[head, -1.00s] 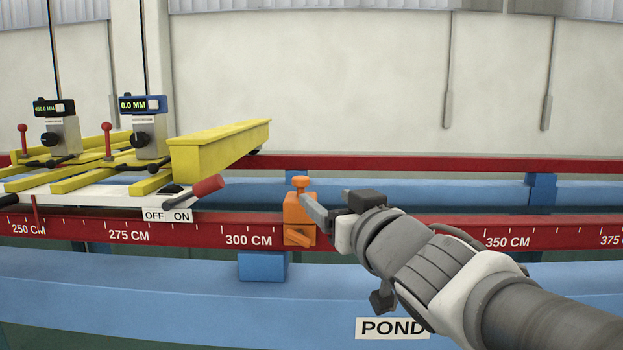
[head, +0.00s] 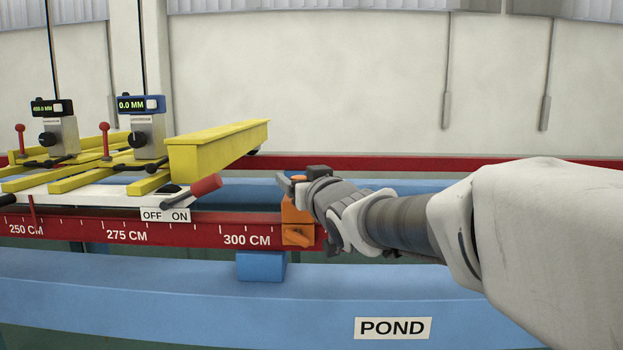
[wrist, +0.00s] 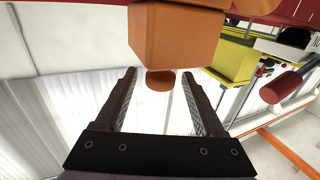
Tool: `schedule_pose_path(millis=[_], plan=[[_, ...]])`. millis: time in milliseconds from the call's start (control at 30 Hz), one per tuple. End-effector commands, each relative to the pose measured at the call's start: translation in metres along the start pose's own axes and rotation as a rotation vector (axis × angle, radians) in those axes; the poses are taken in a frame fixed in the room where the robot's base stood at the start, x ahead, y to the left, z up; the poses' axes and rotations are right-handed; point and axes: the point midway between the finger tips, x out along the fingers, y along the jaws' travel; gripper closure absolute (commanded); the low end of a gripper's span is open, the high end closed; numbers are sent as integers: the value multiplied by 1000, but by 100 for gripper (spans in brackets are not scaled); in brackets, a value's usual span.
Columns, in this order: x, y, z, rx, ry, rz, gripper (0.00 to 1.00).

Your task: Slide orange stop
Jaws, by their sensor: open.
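The orange stop (head: 291,214) sits on the red scale rail (head: 190,232), just right of the 300 CM mark. A small orange lever (head: 298,238) is on its front. My gripper (head: 286,184) is at the top of the stop, reaching in from the right, and hides its top knob in the head view. In the wrist view, my gripper (wrist: 158,76) is open. The stop's orange knob (wrist: 160,81) shows between the two fingers, with the orange block (wrist: 172,36) beyond it. I cannot tell whether a finger touches the knob.
A carriage with a white plate, a yellow beam (head: 218,147) and a red-handled lever (head: 206,186) stands left of the stop. Two gauges with displays (head: 141,104) are on it. A blue beam with a POND label (head: 392,328) runs in front, below the rail.

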Motion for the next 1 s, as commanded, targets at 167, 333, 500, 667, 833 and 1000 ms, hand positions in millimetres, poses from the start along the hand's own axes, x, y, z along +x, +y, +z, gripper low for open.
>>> schedule_pose_path(millis=[167,333,500,667,833,1000], plan=[[5,0,0,2,0,0,29],[5,0,0,1,0,0,29],[4,0,0,1,0,0,53],[4,0,0,1,0,0,81],[4,0,0,1,0,0,100],[4,0,0,1,0,0,100]])
